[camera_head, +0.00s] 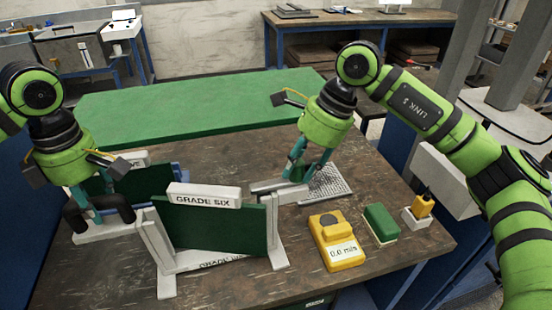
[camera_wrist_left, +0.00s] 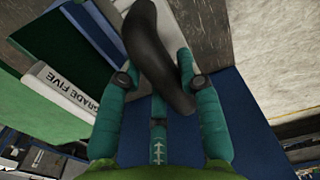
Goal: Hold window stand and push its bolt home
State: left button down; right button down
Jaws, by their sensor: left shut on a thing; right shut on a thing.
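My left gripper (camera_head: 98,208) is shut on a black curved handle (camera_head: 122,206) at the left of the table. In the left wrist view the dark handle (camera_wrist_left: 158,50) lies between the fingers (camera_wrist_left: 163,85). A pale grey base (camera_head: 100,229) shows beneath the handle. My right gripper (camera_head: 304,175) points down at a pale grey block (camera_head: 280,187) behind the right end of the GRADE SIX board. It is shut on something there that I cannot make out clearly. Which part is the window stand's bolt is not clear, and boards hide part of the stand.
The GRADE SIX board (camera_head: 215,228) stands in front, on white feet. The GRADE FIVE board (camera_head: 145,183) is behind it. A yellow meter (camera_head: 336,240), green block (camera_head: 381,222) and small holder (camera_head: 416,218) are at right. A perforated mat (camera_head: 330,182) lies behind.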

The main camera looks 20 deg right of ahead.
pick_arm(q)
jog(key=shift+s+d+f, duration=0.1)
jog(key=shift+d, duration=0.25)
pick_arm(e)
jog(key=shift+a+r, duration=0.1)
jog(key=shift+a, duration=0.35)
jog(key=c, duration=0.9)
grip_release()
jog(key=shift+a, duration=0.1)
jog(key=shift+c, duration=0.2)
pick_arm(q)
jog(key=shift+a, duration=0.15)
pick_arm(e)
jog(key=shift+d, duration=0.2)
jog(key=shift+d+r, duration=0.2)
jog(key=shift+r, duration=0.15)
pick_arm(q)
jog(key=shift+a, duration=0.1)
pick_arm(e)
jog(key=v, duration=1.1)
jog(key=shift+s, duration=0.1)
pick_arm(q)
jog(key=c, duration=0.8)
grip_release()
